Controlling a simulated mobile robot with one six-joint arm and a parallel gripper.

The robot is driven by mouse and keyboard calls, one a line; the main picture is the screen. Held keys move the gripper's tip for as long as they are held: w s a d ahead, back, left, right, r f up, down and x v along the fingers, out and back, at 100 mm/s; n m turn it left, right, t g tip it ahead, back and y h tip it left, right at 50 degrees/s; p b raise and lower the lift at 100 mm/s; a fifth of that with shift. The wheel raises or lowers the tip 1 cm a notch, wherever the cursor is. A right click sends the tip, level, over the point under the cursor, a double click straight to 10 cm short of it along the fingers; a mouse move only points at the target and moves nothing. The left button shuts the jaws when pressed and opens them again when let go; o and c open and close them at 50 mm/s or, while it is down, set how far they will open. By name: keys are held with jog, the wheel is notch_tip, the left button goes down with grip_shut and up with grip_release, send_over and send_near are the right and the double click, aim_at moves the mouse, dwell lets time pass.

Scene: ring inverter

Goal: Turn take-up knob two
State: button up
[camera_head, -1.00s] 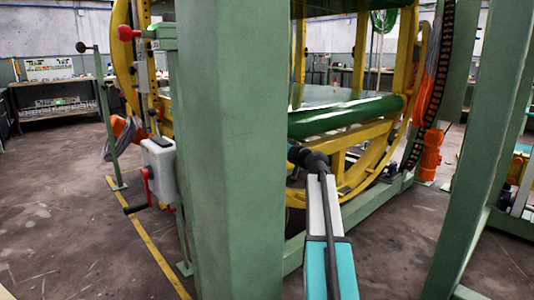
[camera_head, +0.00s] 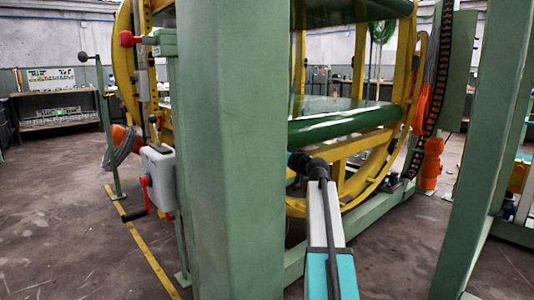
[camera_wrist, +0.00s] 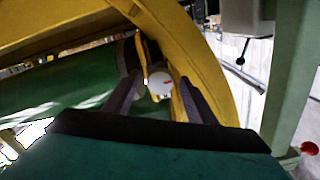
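A pale round disc with a red mark (camera_wrist: 160,86) shows between my fingers in the wrist view. It looks like a dial or knob, but I cannot read a number on it or tell whether it is take-up knob two. My gripper (camera_wrist: 158,92) has its two dark fingers spread apart, one on each side of the disc in the picture. I cannot tell whether they touch it. In the head view my arm reaches toward the ring machine, and its dark wrist end is beside the green post; the fingertips are hidden there.
A thick green post (camera_head: 230,160) fills the middle left of the head view, close to my arm. The yellow ring (camera_head: 405,75) and green roller (camera_head: 345,124) lie beyond. A grey box (camera_head: 160,175) with a red lever and black crank is at the left. Floor is clear at far left.

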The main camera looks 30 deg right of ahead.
jog(key=shift+s, duration=0.15)
jog(key=s+d+p, duration=0.2)
jog(key=s+p, duration=0.3)
jog(key=s, duration=0.8)
jog(key=shift+s, duration=0.2)
jog(key=shift+s, duration=0.1)
dwell(0.7)
